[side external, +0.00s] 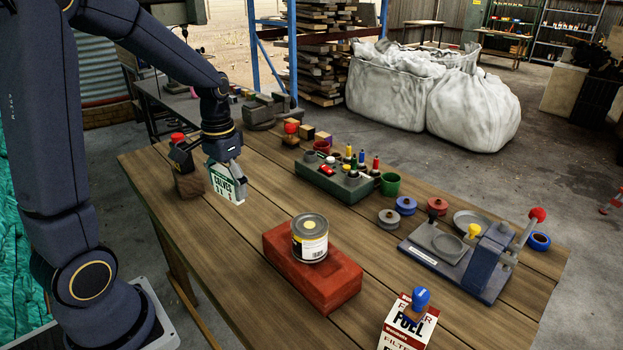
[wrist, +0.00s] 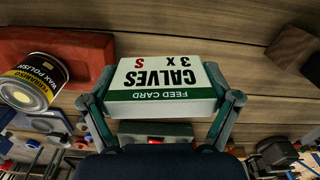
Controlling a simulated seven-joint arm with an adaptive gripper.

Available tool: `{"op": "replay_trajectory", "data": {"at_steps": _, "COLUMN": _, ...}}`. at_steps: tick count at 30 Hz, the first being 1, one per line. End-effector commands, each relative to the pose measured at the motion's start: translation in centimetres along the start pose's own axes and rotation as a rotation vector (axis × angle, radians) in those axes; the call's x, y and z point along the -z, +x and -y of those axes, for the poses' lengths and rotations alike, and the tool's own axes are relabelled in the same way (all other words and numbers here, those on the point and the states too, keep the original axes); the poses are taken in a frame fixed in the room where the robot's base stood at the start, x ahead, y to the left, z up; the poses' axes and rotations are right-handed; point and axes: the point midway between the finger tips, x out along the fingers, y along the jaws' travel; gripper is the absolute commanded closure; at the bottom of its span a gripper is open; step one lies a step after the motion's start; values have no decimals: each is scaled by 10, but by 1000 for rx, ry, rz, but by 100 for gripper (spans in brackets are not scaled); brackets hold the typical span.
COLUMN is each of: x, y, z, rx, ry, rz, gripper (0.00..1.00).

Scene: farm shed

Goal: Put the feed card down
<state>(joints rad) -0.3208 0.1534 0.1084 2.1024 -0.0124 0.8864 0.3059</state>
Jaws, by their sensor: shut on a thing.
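The feed card (side external: 221,183) is a white block with a green band, lettered "FEED CARD" and "CALVES 3 X S". It also shows in the wrist view (wrist: 160,75), upside down, between the two fingers. My gripper (side external: 232,178) is shut on the card. In the side view the card hangs tilted over the left part of the wooden table (side external: 210,225). In the wrist view bare planks show behind the card. Whether the card's lower edge touches the table cannot be told.
A dark wooden block (side external: 187,184) stands close left of the card. A red brick (side external: 330,285) bears a wax polish tin (side external: 310,238). A green tray (side external: 335,182) of small items, a grey lever press (side external: 470,262) and a fuel filter box (side external: 405,325) stand further right. Planks before the card are clear.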

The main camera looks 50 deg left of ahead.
Motion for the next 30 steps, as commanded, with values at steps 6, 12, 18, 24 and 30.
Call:
{"op": "replay_trajectory", "data": {"at_steps": 6, "x": 92, "y": 25, "z": -84, "rx": -1, "ry": 88, "rz": 2, "gripper": 47}}
{"op": "replay_trajectory", "data": {"at_steps": 12, "x": 125, "y": 42, "z": -139, "rx": -5, "ry": 123, "rz": -1, "gripper": 47}}
{"op": "replay_trajectory", "data": {"at_steps": 18, "x": 132, "y": 46, "z": -153, "rx": -8, "ry": 129, "rz": -3, "gripper": 47}}
{"op": "replay_trajectory", "data": {"at_steps": 24, "x": 132, "y": 46, "z": -153, "rx": -9, "ry": 128, "rz": -4, "gripper": 47}}
{"op": "replay_trajectory", "data": {"at_steps": 30, "x": 129, "y": 44, "z": -149, "rx": -8, "ry": 128, "rz": -4, "gripper": 47}}
